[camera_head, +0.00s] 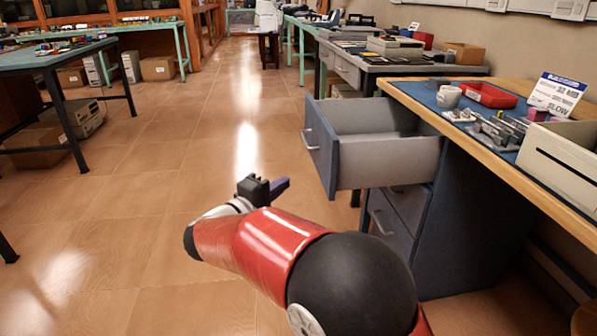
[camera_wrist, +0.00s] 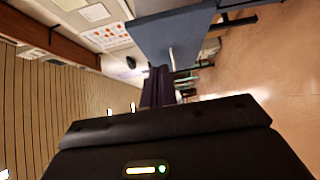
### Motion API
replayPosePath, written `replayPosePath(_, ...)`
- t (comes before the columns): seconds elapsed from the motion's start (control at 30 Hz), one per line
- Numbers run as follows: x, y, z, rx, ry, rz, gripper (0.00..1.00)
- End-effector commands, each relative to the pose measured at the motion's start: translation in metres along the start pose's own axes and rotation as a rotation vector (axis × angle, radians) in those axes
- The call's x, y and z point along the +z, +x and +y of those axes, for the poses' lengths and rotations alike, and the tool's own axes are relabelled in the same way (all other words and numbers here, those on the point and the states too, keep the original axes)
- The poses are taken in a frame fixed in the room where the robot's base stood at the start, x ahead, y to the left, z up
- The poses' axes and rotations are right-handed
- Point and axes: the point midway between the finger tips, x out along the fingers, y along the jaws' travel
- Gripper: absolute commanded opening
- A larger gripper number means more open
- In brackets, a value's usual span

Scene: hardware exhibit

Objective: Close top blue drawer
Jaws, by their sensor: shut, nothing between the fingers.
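The top blue drawer (camera_head: 322,148) is pulled out from the blue cabinet under the wooden-edged table. Its front faces left, with a metal handle (camera_head: 309,139), and its grey inside looks empty. In the wrist view the blue drawer front (camera_wrist: 172,32) and its handle (camera_wrist: 171,53) show beyond the fingers. My gripper (camera_head: 283,185) is shut and empty, left of the drawer front near its lower edge. A gap shows between them in the head view. The purple fingers (camera_wrist: 156,88) also show in the wrist view.
A lower drawer (camera_head: 391,222) in the same cabinet is shut. The table (camera_head: 470,128) above bears a mug (camera_head: 448,96), a red tray (camera_head: 488,95), metal parts and a sign. Another desk (camera_head: 400,67) stands behind. The tiled floor (camera_head: 190,165) to the left is clear.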

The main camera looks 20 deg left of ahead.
Motion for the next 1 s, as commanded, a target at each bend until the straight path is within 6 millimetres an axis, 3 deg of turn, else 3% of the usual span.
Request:
replayPosePath(0.5, 0.007, 0.101, 0.000, 0.002, 0.003, -0.002, 0.00)
replayPosePath(0.7, 0.025, 0.117, 0.000, 0.001, 0.003, 0.001, 0.00)
replayPosePath(1.0, 0.030, 0.122, 0.001, 0.001, 0.004, 0.002, 0.00)
